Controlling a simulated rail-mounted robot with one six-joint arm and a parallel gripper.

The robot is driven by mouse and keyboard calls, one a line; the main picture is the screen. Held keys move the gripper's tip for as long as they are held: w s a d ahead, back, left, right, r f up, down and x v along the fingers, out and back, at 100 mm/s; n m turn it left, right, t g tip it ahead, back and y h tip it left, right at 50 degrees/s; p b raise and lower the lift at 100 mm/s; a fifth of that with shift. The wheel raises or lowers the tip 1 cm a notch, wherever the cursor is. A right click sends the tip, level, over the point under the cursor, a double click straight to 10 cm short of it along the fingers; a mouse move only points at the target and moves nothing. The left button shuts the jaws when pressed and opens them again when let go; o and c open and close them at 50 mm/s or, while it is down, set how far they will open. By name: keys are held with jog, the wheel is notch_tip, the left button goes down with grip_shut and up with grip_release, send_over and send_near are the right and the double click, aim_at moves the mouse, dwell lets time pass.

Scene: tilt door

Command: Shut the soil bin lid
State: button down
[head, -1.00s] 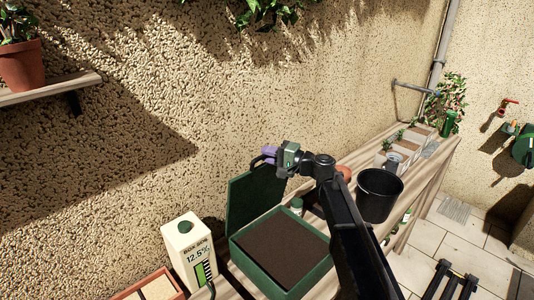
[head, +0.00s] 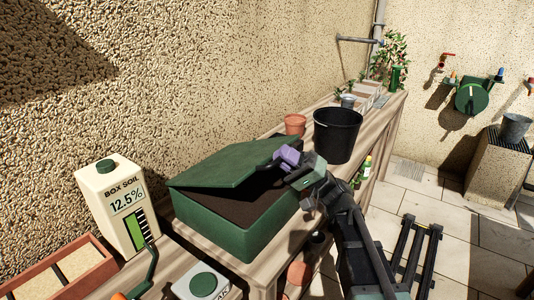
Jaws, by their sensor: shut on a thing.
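The green soil bin (head: 235,232) stands on the wooden bench, with dark soil (head: 232,204) showing through the gap under its lid. The green lid (head: 225,165) is tilted low over the bin, partly open, and covers much of the soil. My gripper (head: 287,157), with purple fingers, is at the lid's right end, shut on its edge. The exact grip is small and partly hidden by the gripper body.
A white box soil carton (head: 118,208) and a terracotta tray (head: 62,270) stand left of the bin. A white box with a green round top (head: 203,285) is in front. A black bucket (head: 337,135) and small terracotta pot (head: 295,124) stand behind my gripper.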

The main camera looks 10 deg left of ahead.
notch_tip(320, 180, down, 13)
jog(key=s+d+b, duration=0.1)
jog(key=d+b, duration=0.1)
jog(key=b, duration=0.9)
jog(key=shift+s+d+f, duration=0.15)
jog(key=shift+d+f, duration=0.05)
jog(key=shift+d, duration=0.15)
jog(key=c, duration=1.4)
grip_release()
jog(key=b+v, duration=0.6)
jog(key=v, duration=0.4)
jog(key=shift+d+f+b, duration=0.3)
jog(key=shift+b, duration=0.05)
